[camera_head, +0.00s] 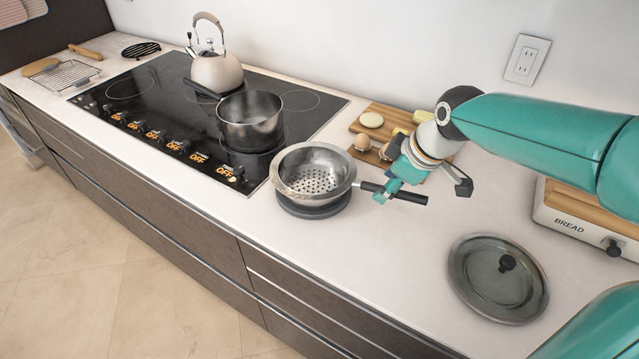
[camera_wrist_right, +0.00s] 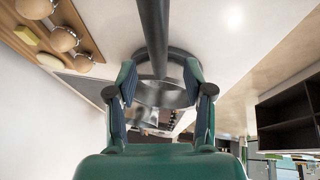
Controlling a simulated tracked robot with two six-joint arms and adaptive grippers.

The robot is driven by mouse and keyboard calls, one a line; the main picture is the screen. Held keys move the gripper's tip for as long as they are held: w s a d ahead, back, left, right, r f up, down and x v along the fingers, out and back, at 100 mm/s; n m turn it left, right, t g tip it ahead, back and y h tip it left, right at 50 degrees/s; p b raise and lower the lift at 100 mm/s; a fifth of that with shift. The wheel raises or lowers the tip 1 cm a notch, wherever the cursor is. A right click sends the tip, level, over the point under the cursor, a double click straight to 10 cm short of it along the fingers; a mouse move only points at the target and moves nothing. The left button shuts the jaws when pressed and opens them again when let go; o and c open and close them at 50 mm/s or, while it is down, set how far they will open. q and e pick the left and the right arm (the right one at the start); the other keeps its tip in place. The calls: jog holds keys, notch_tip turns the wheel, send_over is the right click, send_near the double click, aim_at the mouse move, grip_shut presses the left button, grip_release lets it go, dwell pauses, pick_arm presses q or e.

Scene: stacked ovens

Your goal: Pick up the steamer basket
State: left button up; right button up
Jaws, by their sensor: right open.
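The steamer basket (camera_head: 312,178) is a steel pan with a perforated bottom and a long black handle (camera_head: 411,197). It stands on a dark round base (camera_head: 313,210) on the counter, right of the stovetop. My right gripper (camera_head: 385,191) is open at the handle, near where it joins the basket. In the right wrist view, the fingers of my right gripper (camera_wrist_right: 159,84) stand on either side of the handle (camera_wrist_right: 153,40), and the basket (camera_wrist_right: 165,94) is partly hidden beyond them. Whether the fingers touch the handle cannot be told. My left gripper is not in view.
A pot (camera_head: 250,124) and a kettle (camera_head: 217,74) stand on the black stovetop (camera_head: 130,102). A wooden board (camera_head: 372,124) with food lies behind my right gripper. A glass lid (camera_head: 490,295) and a bread box (camera_head: 575,225) are at the right. Counter left of the lid is clear.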

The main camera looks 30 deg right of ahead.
aim_at(381, 186)
jog(key=shift+x, duration=2)
jog(key=shift+w+r, duration=0.1)
grip_shut()
